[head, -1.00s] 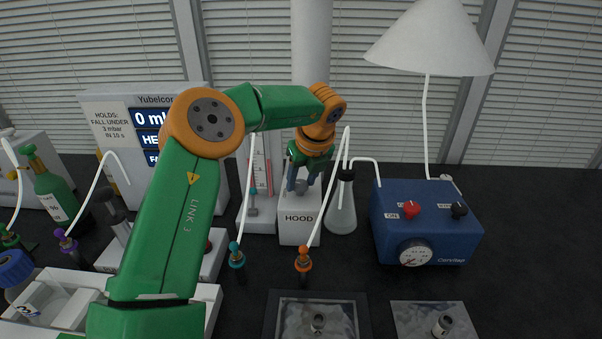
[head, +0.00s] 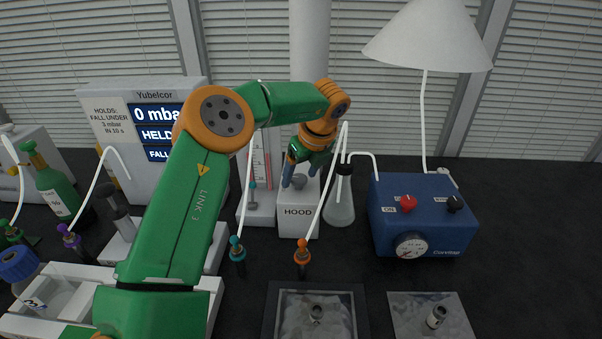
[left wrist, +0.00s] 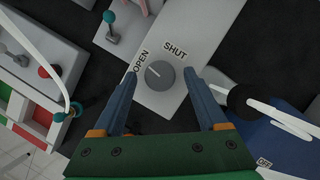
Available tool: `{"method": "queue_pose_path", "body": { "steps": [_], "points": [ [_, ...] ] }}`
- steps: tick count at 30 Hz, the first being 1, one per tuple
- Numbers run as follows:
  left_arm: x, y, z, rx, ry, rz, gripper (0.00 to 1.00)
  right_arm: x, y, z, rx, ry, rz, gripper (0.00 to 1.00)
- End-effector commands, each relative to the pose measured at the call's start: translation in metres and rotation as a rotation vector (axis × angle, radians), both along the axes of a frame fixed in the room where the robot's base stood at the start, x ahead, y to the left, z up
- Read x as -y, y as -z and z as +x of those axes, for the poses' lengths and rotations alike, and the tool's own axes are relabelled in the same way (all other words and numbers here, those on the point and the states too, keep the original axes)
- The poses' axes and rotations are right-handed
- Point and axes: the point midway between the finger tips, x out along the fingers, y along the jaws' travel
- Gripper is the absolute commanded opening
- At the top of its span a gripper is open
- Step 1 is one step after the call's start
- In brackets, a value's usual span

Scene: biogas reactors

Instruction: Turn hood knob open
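The hood box (head: 299,223) is a white block labelled HOOD, in the middle of the head view. Its grey round knob (left wrist: 157,75) shows in the left wrist view between the words OPEN and SHUT. The white mark on the knob points up and left, nearer OPEN. My left gripper (head: 300,182) is above the box top; in the left wrist view its blue fingers (left wrist: 160,82) are apart on either side of the knob, with gaps to it. My right gripper is in neither view.
A glass flask (head: 339,208) with tubing stands just right of the hood box. A blue pump box (head: 425,235) stands farther right. Teal (head: 237,250) and orange (head: 302,252) tube connectors stand in front. A white display unit (head: 120,125) is behind left.

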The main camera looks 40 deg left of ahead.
Motion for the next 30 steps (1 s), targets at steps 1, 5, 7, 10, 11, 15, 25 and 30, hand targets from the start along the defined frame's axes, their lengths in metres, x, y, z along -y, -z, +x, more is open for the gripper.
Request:
{"method": "queue_pose_path", "body": {
  "steps": [1, 5, 7, 10, 11, 15, 25, 30],
  "points": [
    [0.0, 0.0, 0.0, 0.0, 0.0, 0.0, 0.79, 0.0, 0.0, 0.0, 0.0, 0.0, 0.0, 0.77],
    [0.0, 0.0, 0.0, -0.001, 0.001, -0.001, 0.79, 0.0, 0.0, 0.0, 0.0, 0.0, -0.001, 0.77],
    [0.0, 0.0, 0.0, -0.001, 0.001, -0.001, 0.79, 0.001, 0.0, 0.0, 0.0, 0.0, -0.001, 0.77],
    [0.003, -0.007, 0.0, 0.002, 0.002, -0.002, 0.79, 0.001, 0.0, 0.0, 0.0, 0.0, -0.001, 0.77],
    [0.005, -0.011, 0.0, 0.002, 0.002, -0.003, 0.79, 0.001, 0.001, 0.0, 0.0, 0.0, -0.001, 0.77],
    [0.017, -0.042, -0.003, 0.004, 0.002, -0.003, 0.79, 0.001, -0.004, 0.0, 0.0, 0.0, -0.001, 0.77],
    [0.026, -0.066, -0.007, -0.001, 0.0, -0.001, 0.79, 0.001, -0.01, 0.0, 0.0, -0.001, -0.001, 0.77],
    [0.026, -0.065, -0.007, -0.001, 0.0, -0.001, 0.79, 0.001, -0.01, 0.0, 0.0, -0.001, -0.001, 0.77]
  ]
}}
